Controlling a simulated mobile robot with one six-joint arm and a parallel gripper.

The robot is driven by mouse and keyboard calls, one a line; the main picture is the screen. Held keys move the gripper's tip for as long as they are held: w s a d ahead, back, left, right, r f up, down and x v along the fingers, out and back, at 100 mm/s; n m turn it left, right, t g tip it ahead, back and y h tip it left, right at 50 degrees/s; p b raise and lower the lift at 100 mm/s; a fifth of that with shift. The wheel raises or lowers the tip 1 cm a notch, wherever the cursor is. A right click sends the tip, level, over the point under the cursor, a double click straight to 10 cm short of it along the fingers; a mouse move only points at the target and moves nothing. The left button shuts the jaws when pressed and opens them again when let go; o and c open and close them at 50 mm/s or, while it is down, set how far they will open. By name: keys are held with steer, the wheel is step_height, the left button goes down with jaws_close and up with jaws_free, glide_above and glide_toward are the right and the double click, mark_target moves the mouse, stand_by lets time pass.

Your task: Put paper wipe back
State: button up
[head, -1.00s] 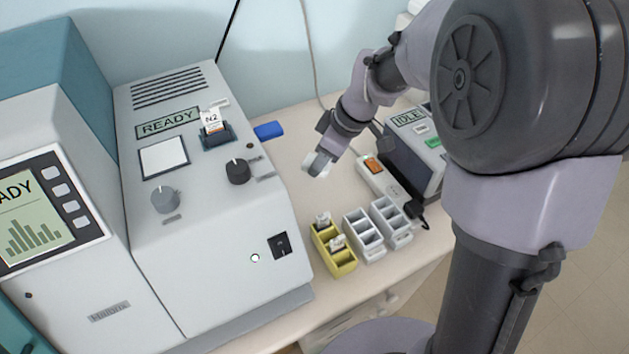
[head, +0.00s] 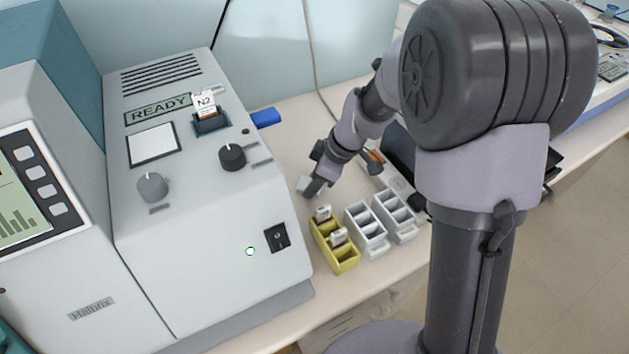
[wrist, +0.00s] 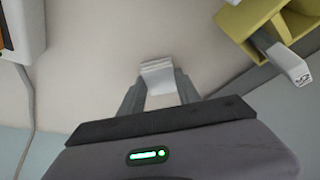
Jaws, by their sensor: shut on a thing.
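The paper wipe (wrist: 158,76) is a small white folded piece held between the two fingers of my gripper (wrist: 160,92) in the wrist view. In the head view my gripper (head: 318,186) is low over the bench, left of the power strip and behind the yellow rack. A white bit of the wipe (head: 304,184) shows at its left side. I cannot tell whether the wipe touches the bench.
A yellow rack (head: 346,264) holding slides stands in front of my gripper, beside two pale grey racks (head: 369,240). The large white machine (head: 210,215) stands at the left. A blue block (head: 266,117) lies behind.

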steer(key=o, duration=1.2)
steer(key=shift+r+p, duration=0.35)
steer(key=shift+p, duration=0.15)
steer(key=s+d+r+m+p, duration=0.1)
steer(key=s+d+r+p, duration=0.1)
steer(key=r, duration=0.5)
steer(key=s+d+r+m+p, duration=0.2)
steer(key=r, duration=0.6)
steer(key=s+r+m+t, duration=0.1)
steer(key=s+r+m, duration=0.1)
steer(key=s+m, duration=0.3)
steer(key=s+d+r+m+t+h, duration=0.1)
steer(key=s+r+m, duration=0.1)
steer(key=s+m, duration=0.3)
steer(key=s+r+m+t+h, duration=0.1)
steer(key=s+r+m+t, duration=0.1)
steer(key=s+m, duration=0.3)
steer(key=shift+s+d+r, duration=0.1)
steer(key=shift+s+r, duration=0.1)
steer(key=shift+s, duration=0.45)
steer(key=shift+s+d+r, duration=0.1)
steer(key=shift+s+r, duration=0.05)
steer(key=shift+s, duration=0.5)
steer(key=shift+s+d+r, duration=0.1)
steer(key=shift+s+r, duration=0.1)
steer(key=shift+s, duration=0.45)
